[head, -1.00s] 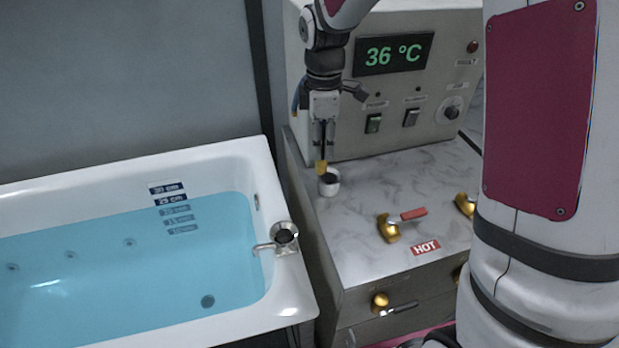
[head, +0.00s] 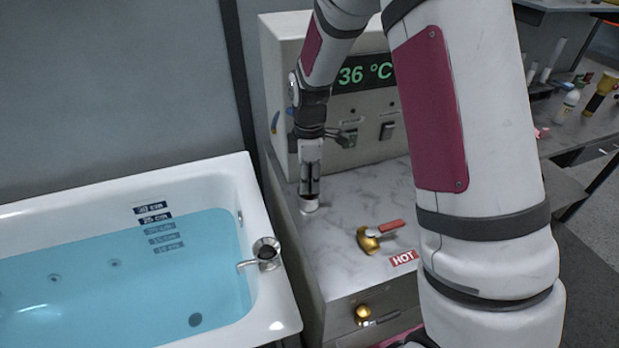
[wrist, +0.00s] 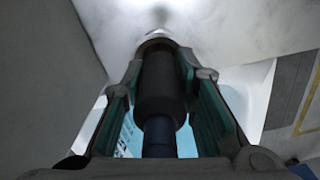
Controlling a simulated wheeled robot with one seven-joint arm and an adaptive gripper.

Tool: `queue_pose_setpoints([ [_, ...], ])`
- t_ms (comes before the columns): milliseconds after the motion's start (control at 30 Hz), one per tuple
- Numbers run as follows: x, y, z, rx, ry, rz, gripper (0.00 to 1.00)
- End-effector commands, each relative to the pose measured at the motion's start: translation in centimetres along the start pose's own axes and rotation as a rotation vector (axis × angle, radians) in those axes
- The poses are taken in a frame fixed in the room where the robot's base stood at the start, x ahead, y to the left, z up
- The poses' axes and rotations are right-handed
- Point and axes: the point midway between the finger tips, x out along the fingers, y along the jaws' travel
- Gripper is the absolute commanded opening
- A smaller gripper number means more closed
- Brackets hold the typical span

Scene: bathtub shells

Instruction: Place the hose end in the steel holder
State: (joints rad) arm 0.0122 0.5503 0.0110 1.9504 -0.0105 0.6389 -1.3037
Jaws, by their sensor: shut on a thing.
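The water-filled bathtub (head: 285,318) is at left. On the counter (head: 340,270) are a brass valve with a red handle (head: 380,232) and a HOT label. A control box (head: 280,40) reading 36 °C stands behind. My arm hides the counter's right part. Bottles stand on a far-right shelf.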

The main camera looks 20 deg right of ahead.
Motion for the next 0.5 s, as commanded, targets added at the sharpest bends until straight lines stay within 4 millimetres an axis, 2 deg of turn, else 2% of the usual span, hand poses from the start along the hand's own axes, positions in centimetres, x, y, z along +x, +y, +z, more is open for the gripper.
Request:
queue_pose_setpoints([
  [367,0.45,0.06,-0.04,0.000,0.001,0.002,0.00],
  [400,0.40,0.04,-0.04,-0.001,0.001,0.002,0.36],
  [467,0.38,0.03,-0.04,-0.001,0.001,0.002,0.47],
  [500,0.38,0.03,-0.03,-0.001,0.001,0.002,0.47],
])
